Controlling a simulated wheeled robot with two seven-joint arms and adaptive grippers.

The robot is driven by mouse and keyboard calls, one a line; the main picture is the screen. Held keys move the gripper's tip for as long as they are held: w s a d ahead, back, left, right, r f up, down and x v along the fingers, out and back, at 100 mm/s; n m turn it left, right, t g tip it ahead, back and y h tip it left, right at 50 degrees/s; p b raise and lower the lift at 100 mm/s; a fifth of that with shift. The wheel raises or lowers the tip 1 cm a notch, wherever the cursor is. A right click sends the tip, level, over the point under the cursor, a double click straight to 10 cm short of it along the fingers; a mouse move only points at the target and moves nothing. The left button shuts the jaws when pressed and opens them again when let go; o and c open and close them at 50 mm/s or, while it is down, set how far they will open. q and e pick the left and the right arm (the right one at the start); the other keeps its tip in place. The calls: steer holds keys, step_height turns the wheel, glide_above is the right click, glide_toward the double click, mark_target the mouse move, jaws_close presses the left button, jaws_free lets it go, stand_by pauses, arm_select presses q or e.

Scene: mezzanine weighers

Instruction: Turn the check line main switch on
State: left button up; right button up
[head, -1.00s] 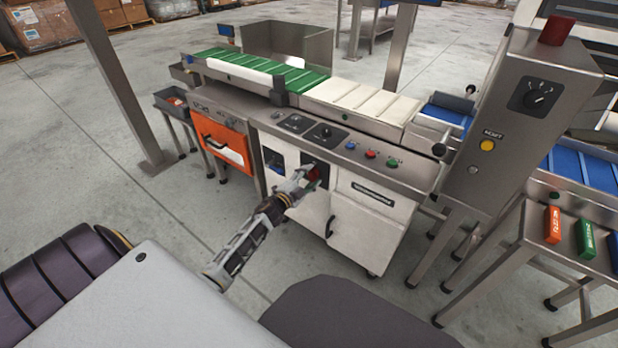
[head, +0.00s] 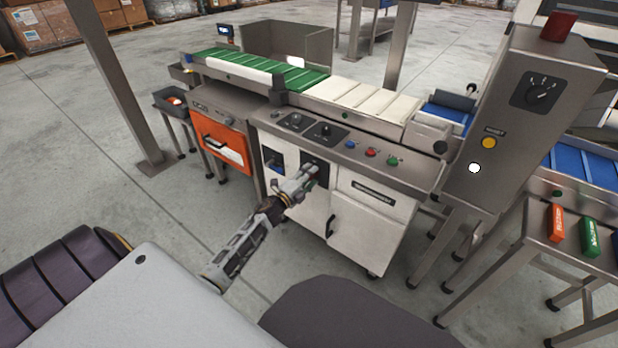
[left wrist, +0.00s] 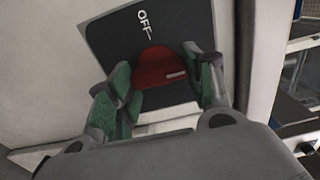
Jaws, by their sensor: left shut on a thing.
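The main switch is a red rotary knob (left wrist: 158,62) on a dark plate (left wrist: 105,38) in the left wrist view. The plate is marked OFF near its top. The knob's pale mark lies at its lower right, away from the OFF tick. My left gripper (head: 311,174) is at the dark plate on the white cabinet front in the head view, shut on the red knob. Its green-padded fingers sit on either side of the knob. In the head view the gripper mostly hides the knob. My right gripper is not in view.
The cabinet (head: 368,232) stands under a conveyor with a green belt (head: 305,78). An orange panel (head: 222,148) is to its left. A steel post (head: 520,120) with a yellow button (head: 489,143) and a lit white lamp (head: 475,168) stands right. Floor is clear in front.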

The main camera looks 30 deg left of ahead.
arm_select(q)
steer(key=shift+f, duration=0.1)
steer(key=o, duration=1)
steer(key=shift+s+a, duration=0.2)
steer(key=shift+s, duration=2.85)
steer(key=shift+s+a, duration=0.2)
steer(key=shift+s, duration=2.8)
